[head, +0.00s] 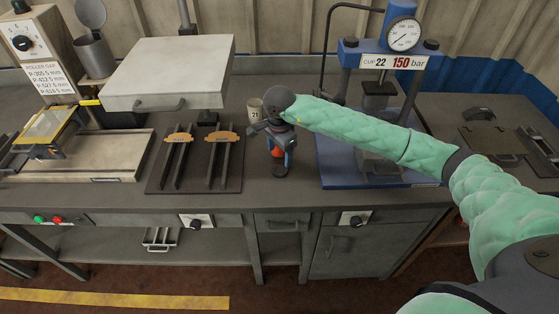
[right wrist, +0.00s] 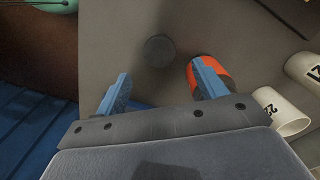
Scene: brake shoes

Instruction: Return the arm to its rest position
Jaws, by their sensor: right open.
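My right arm, in a green quilted sleeve, reaches from the right over the bench in the head view. Its gripper (head: 283,150) points down at mid-bench, left of the blue press. In the right wrist view the two blue fingers (right wrist: 162,85) are wide apart, with nothing held between them. An orange and dark object (right wrist: 205,72) lies close by the right finger and is partly covered by it; contact cannot be told. Its orange part also shows below the gripper in the head view (head: 278,153). A dark round piece (right wrist: 159,50) is on the bench beyond the fingers. My left gripper is not in view.
A blue press (head: 375,172) with a gauge stands right of the gripper. A dark rack (head: 196,185) with two tan-topped brake shoes is to the left, beside a pale lidded box (head: 170,70).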

